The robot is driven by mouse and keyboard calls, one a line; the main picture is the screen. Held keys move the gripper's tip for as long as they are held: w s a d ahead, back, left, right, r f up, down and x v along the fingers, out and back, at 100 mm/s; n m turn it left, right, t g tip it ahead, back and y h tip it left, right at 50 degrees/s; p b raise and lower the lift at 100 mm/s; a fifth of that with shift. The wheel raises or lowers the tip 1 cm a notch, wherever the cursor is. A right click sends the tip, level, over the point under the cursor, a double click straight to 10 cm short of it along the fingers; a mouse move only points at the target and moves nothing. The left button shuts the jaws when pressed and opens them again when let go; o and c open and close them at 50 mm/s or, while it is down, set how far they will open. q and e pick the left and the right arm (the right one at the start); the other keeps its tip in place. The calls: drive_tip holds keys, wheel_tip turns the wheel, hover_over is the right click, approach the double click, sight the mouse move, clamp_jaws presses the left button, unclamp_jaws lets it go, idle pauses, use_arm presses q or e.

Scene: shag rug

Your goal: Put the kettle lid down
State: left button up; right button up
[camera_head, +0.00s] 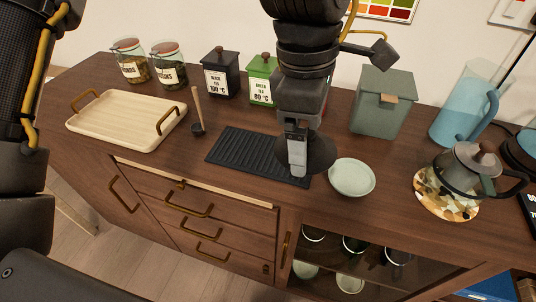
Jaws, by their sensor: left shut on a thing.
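My left gripper (298,168) comes down at the middle of the counter, fingers pointing down. The grey kettle (463,172) stands at the right on a patterned round mat (432,199). My right gripper is not in view.
A pale green bowl (352,178) sits just right of the gripper. Behind stand a black canister (221,76), a green canister (260,82) and a grey-green box (382,103). A blue pitcher (463,105) is behind the kettle.

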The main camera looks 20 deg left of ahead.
use_arm(q)
drive_tip(key=shift+s+r, duration=0.1)
drive_tip(key=shift+r, duration=0.05)
drive_tip(key=shift+a, duration=0.15)
drive_tip(key=w+a+f, duration=0.4)
drive_tip(key=w+a, duration=0.2)
hover_over(263, 152)
drive_tip(key=f, duration=0.4)
drive_tip(key=shift+s+d+f, duration=0.3)
drive_tip(key=shift+s, duration=0.05)
drive_tip(key=shift+w+a+f, duration=0.2)
drive_tip(key=shift+a+f, duration=0.1)
drive_tip(key=shift+f, duration=0.2)
drive_tip(key=f, duration=0.3)
drive_tip(key=shift+w+a+f, duration=0.15)
drive_tip(key=shift+w, duration=0.05)
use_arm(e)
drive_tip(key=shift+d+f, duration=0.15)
use_arm(q)
drive_tip(key=shift+f, duration=0.2)
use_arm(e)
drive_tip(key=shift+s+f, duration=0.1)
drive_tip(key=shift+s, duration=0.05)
